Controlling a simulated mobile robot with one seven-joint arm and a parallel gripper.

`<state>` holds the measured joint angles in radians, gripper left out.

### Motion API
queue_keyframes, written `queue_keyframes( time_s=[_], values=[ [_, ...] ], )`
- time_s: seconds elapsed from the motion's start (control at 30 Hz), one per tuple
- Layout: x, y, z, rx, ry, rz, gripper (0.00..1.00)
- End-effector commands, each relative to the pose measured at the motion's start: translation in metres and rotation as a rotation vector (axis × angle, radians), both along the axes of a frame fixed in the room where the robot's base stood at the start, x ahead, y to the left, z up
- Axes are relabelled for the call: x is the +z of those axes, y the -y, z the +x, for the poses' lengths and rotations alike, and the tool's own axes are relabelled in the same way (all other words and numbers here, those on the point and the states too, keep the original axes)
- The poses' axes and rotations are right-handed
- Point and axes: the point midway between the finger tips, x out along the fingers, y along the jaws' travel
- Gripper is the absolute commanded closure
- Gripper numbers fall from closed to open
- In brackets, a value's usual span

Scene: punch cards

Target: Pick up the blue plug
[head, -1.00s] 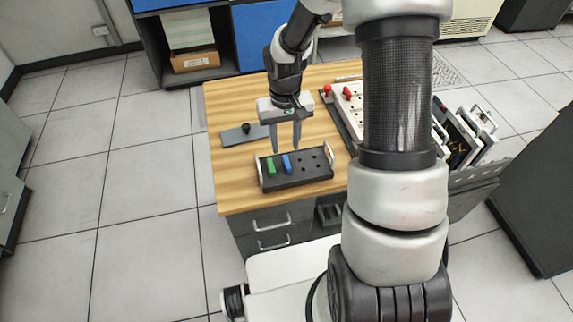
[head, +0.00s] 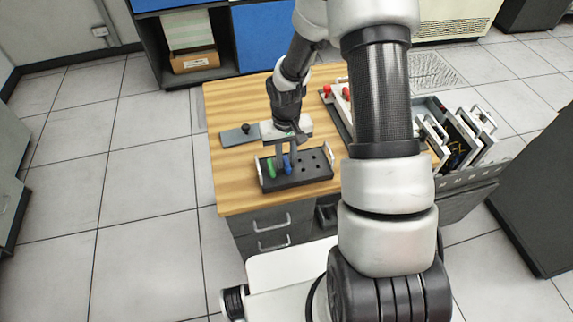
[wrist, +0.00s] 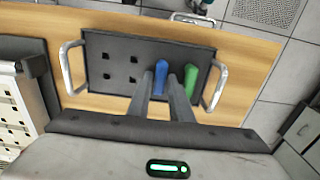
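The blue plug (head: 287,166) stands in the dark block (head: 312,178), to the right of the green plug (head: 271,168) in the head view. In the wrist view the blue plug (wrist: 161,77) is left of the green plug (wrist: 191,86). My gripper (head: 286,163) is low over the block, its two fingers one on each side of the blue plug. In the wrist view the fingertips (wrist: 161,80) look close against its sides, and the right finger passes between the two plugs. The plug's lower end is hidden in the block.
The block has metal handles at both ends and several empty holes. It sits on a wooden tabletop (head: 235,185). A grey plate with a black knob (head: 246,128) lies behind my gripper. A white panel with red knobs (head: 327,90) stands to the right, partly behind my arm.

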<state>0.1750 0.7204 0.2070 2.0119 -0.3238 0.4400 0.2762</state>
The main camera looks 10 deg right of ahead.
Motion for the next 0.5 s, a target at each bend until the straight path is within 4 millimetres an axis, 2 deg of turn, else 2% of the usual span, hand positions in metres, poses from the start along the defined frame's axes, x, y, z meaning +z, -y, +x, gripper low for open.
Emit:
queue_keyframes(
  time_s=[0.03,0.1,0.37,0.5],
  values=[
    [0.0,0.0,0.0,0.0,0.0,0.0,0.9],
    [0.0,0.0,0.0,0.0,0.0,0.0,1.0],
    [0.001,0.0,0.0,0.0,0.0,0.0,1.0],
    [0.012,0.0,0.001,0.0,0.003,-0.001,1.0]
  ],
)
